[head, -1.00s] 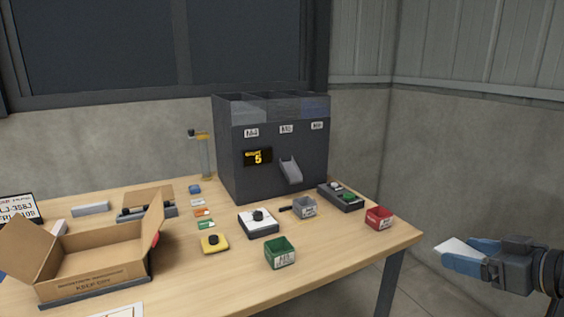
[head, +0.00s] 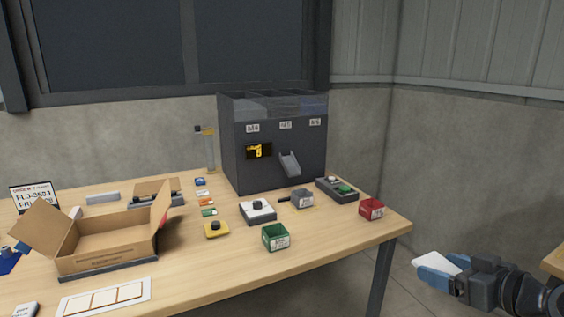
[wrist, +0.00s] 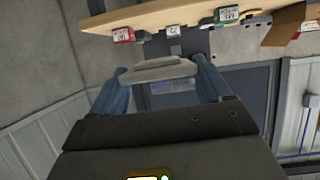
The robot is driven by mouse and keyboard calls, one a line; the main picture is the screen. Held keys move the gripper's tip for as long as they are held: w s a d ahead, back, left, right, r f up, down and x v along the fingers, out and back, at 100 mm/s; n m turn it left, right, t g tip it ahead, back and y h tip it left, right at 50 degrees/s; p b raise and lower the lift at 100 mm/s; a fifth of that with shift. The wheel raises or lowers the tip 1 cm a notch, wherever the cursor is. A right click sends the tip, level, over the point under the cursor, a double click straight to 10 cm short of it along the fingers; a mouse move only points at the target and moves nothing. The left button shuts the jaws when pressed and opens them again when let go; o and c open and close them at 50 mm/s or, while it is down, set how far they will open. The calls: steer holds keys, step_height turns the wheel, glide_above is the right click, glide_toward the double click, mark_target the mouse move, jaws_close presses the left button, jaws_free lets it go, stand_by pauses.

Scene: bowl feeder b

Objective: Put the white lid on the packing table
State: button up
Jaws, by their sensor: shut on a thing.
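My gripper (head: 432,270) is at the lower right in the head view, beyond the right end of the wooden table (head: 330,248). It is shut on the flat white lid (head: 447,262), held in the air over the floor. In the wrist view the lid (wrist: 158,70) spans between the two blue fingers of my gripper (wrist: 161,76). A second wooden surface (head: 556,263) shows only an edge at the far right. I cannot tell from labels which surface is the packing table.
A table leg (head: 381,275) stands near my gripper.

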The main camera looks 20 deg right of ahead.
steer(key=w+a+f, duration=0.3)
steer(key=a+f, duration=0.4)
steer(key=a, duration=0.5)
steer(key=w+a+f, duration=0.3)
steer(key=a+f, duration=0.4)
steer(key=a, duration=0.6)
step_height(320, 180, down, 10)
steer(key=s, duration=0.2)
steer(key=shift+s+f, duration=0.2)
